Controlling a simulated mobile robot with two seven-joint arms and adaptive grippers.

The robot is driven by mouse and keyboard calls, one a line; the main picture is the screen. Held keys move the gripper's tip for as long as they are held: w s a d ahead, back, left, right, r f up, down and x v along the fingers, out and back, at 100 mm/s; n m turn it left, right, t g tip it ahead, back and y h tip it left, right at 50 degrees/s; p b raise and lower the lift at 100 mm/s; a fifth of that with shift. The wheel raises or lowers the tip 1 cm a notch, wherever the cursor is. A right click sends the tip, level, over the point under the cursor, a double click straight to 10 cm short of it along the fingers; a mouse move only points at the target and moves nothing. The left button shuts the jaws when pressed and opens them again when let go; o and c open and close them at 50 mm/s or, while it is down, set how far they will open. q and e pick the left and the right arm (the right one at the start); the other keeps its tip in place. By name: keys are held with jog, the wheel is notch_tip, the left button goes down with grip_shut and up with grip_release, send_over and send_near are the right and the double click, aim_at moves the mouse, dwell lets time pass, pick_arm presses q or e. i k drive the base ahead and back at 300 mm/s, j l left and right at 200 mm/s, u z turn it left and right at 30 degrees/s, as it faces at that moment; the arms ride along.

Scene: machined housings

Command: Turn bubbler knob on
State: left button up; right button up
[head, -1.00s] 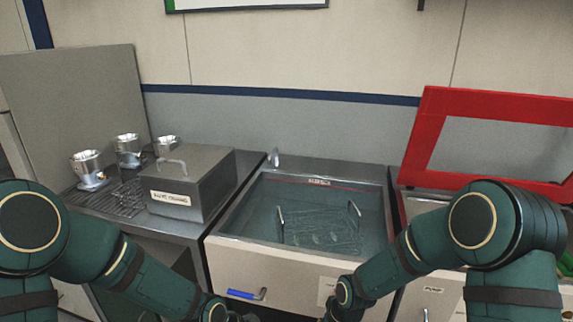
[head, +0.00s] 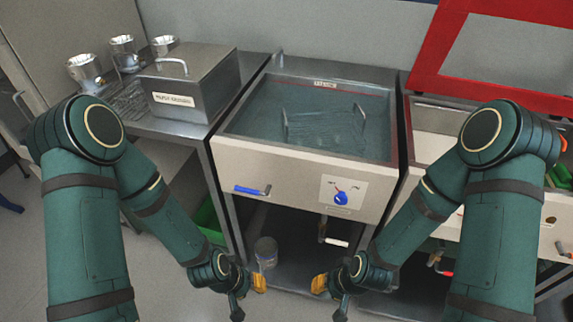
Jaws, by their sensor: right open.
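A round blue knob (head: 341,198) sits on a white label plate (head: 357,188) on the front panel of the water-filled tank (head: 300,163). A red mark shows on the plate near the knob's top left. The plate's lettering is too small to read. My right gripper (head: 331,297) is open and empty, low in front of the tank, below the knob and well apart from it. My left gripper (head: 248,296) is also low, to the left of the right one; its finger gap is not clear. Neither gripper touches the panel.
A blue lever handle (head: 252,190) is on the panel's left. A wire rack (head: 325,130) stands in the tank. A steel lidded box (head: 190,85) is at left, a raised red frame (head: 425,60) at right. A jar (head: 266,252) and a white-handled valve (head: 335,241) are below the tank.

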aim_at(340, 199)
jog(key=l+z, duration=0.95)
jog(key=i+j, duration=0.05)
